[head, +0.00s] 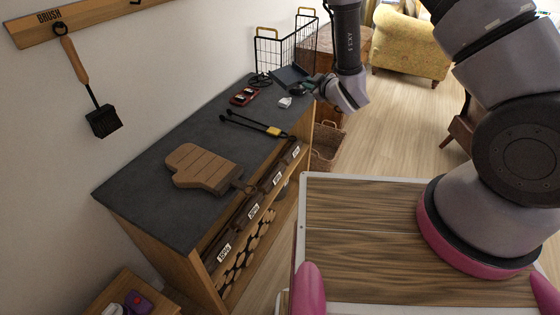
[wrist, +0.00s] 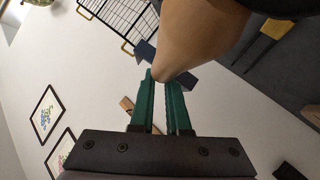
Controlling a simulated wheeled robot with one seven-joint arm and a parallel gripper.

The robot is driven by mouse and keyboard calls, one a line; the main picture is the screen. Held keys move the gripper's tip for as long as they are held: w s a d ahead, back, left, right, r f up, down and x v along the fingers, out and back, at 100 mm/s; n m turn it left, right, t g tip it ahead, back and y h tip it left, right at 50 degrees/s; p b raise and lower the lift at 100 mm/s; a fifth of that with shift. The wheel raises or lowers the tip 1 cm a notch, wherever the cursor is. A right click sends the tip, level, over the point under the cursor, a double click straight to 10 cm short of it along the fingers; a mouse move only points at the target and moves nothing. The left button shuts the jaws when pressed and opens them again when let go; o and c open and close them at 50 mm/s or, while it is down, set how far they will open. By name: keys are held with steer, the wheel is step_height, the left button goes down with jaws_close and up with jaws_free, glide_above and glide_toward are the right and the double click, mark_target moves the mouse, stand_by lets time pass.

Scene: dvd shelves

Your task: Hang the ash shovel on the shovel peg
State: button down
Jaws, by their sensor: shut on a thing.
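The ash shovel shows in the head view as a dark flat pan (head: 290,76) at the far end of the grey counter, beside the wire basket. My gripper (head: 313,86) is at its right side. In the wrist view my green-fingered gripper (wrist: 160,85) is shut on its brown handle (wrist: 203,38), with part of the dark blue pan (wrist: 178,70) behind. Whether the shovel touches the counter I cannot tell. The wooden peg rail (head: 92,14) is on the wall at top left. Its shovel peg cannot be made out.
A hearth brush (head: 103,121) hangs under the "BRUSH" label. The wire basket (head: 285,47) stands close behind my gripper.

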steer(key=s+a+f+n+g+y, duration=0.1)
steer(key=s+a+f, duration=0.15)
steer(key=a, duration=0.45)
steer(key=s+a+f+n+g+y, duration=0.1)
steer(key=s+a+f+n+y, duration=0.15)
steer(key=a, duration=0.35)
steer(key=n+g, duration=0.1)
glide_above(242, 150)
steer(key=shift+s+d+f+y, duration=0.1)
steer(key=shift+f+y, duration=0.35)
steer(key=shift+f, duration=0.5)
steer(key=shift+f, duration=0.1)
step_height(242, 150, down, 9)
steer(key=shift+f, duration=0.2)
steer(key=c, duration=0.9)
jaws_free()
steer(key=shift+f, duration=0.15)
